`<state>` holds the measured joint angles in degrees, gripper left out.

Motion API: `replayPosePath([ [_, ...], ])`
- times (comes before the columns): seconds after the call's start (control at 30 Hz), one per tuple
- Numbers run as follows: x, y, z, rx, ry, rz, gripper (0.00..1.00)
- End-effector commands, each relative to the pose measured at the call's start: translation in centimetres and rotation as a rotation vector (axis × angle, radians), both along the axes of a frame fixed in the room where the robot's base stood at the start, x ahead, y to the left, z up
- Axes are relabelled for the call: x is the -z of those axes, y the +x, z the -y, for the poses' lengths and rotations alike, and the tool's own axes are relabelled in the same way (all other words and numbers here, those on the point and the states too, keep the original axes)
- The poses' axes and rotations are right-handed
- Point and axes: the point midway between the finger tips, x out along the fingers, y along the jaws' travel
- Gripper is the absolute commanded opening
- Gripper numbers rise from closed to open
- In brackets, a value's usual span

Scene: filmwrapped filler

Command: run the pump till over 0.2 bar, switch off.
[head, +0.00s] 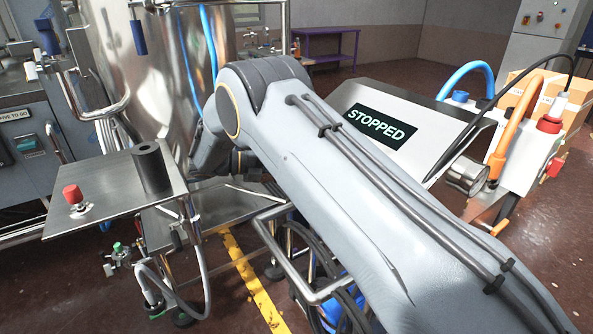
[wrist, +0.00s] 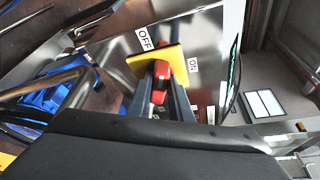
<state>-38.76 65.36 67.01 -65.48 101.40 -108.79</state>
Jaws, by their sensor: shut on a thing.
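The red switch handle (wrist: 162,70) sits on a yellow plate (wrist: 172,58) in the wrist view. An OFF label (wrist: 144,38) is at its upper left and an ON label (wrist: 194,66) is at its right. My gripper (wrist: 164,92) is shut on the red handle, with a dark finger on each side. I cannot tell which label the handle points to. In the head view my arm hides the gripper and switch. A display (head: 380,127) on the sloped metal cabinet (head: 440,110) reads STOPPED. No pressure reading is legible.
A metal side table (head: 105,190) at the left carries a red button (head: 73,194) and a black cylinder (head: 151,166). A large steel tank (head: 150,70) stands behind it. Orange and blue hoses (head: 514,115) and cardboard boxes (head: 570,100) are at the right.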

Motion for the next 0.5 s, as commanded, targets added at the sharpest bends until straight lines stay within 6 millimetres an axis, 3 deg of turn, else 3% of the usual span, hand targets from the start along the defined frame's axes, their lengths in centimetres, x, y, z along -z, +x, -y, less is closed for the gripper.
replayPosePath([
  [0.5, 0.76, 0.25, -0.16, -0.002, -0.209, -0.309, 0.0],
])
